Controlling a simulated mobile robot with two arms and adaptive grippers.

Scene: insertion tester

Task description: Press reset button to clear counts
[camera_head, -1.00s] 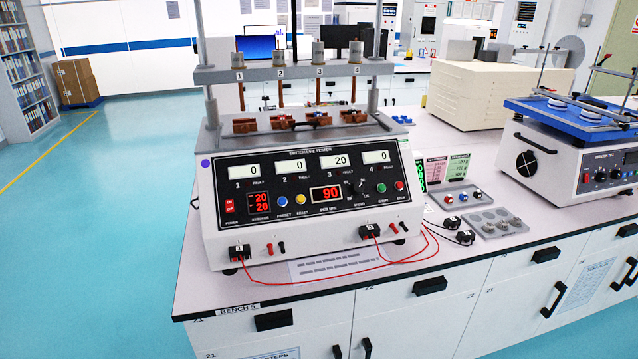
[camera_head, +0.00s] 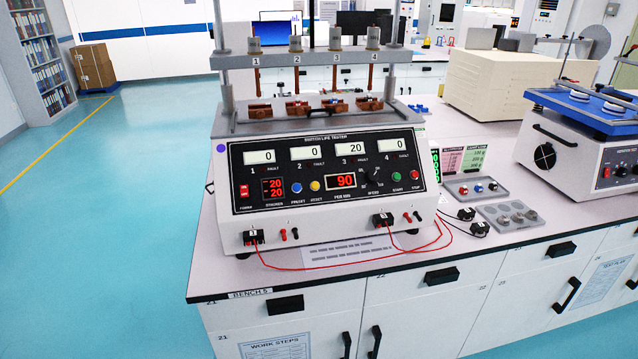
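The switch life tester (camera_head: 320,175) stands on the bench in the middle of the head view. Its black front panel carries several counter displays: the third display (camera_head: 349,150) reads 20, and the others read 0. The yellow reset button (camera_head: 315,186) sits low on the panel, just right of the blue preset button (camera_head: 297,187). A red display (camera_head: 342,181) reads 90, and a smaller red one (camera_head: 273,188) reads 20 over 20. Green start (camera_head: 396,176) and red stop (camera_head: 415,175) buttons are at the right. Neither of my grippers shows.
Red wires run from plugs on the tester's front across the bench top (camera_head: 225,262). A tray with buttons (camera_head: 476,188) and another tray (camera_head: 507,216) lie to the right. A vibration tester (camera_head: 585,155) stands at the far right. The floor at left is clear.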

